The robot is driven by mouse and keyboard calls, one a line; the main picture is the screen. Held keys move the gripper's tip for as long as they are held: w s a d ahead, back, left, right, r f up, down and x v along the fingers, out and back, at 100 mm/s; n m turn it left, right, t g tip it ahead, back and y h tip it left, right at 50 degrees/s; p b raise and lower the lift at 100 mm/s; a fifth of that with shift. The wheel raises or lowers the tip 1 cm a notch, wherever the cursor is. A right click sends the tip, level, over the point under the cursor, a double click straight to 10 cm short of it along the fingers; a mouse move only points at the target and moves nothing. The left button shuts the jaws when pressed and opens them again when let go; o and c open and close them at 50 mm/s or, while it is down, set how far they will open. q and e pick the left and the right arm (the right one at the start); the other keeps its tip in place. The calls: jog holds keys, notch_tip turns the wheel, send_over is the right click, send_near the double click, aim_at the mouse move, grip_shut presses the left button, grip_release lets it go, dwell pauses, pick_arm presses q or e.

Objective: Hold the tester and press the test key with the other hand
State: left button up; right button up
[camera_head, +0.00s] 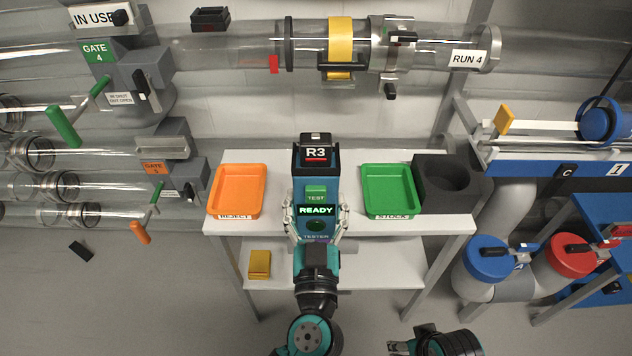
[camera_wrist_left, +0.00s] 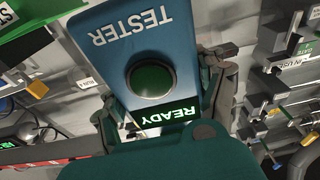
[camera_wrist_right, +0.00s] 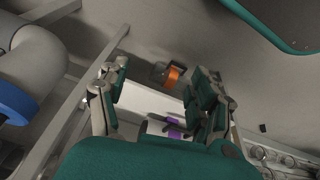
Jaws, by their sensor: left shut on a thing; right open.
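The blue tester (camera_head: 300,190) is upright in front of the white table, with a lit READY display. A black block marked R3 (camera_head: 316,152) is at the tester's top end. My left gripper (camera_head: 317,222) is shut on the tester, fingers on both sides. My right gripper (camera_head: 400,346) is low, right of the tester, apart from it; the right wrist view shows its fingers (camera_wrist_right: 158,95) open and empty.
An orange reject tray (camera_head: 215,212) and a green stock tray (camera_head: 411,209) flank the tester on the white table. A dark block with a round hole (camera_head: 475,192) stands at right. A yellow block (camera_head: 260,264) lies on the lower shelf. Clear tubes run behind.

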aim_at(316, 214)
pick_arm(q)
jog(key=s, duration=0.5)
jog(key=shift+r+b, duration=0.2)
jog(key=shift+b, duration=0.1)
jog(key=shift+s+r, duration=0.15)
jog(key=shift+s, duration=0.2)
jog(key=shift+w, duration=2.6)
jog(key=shift+w+b, duration=0.3)
jog(key=shift+w, duration=1.15)
jog(key=w+b, duration=0.1)
jog(key=w, duration=0.5)
pick_arm(e)
jog(key=shift+v, duration=2.75)
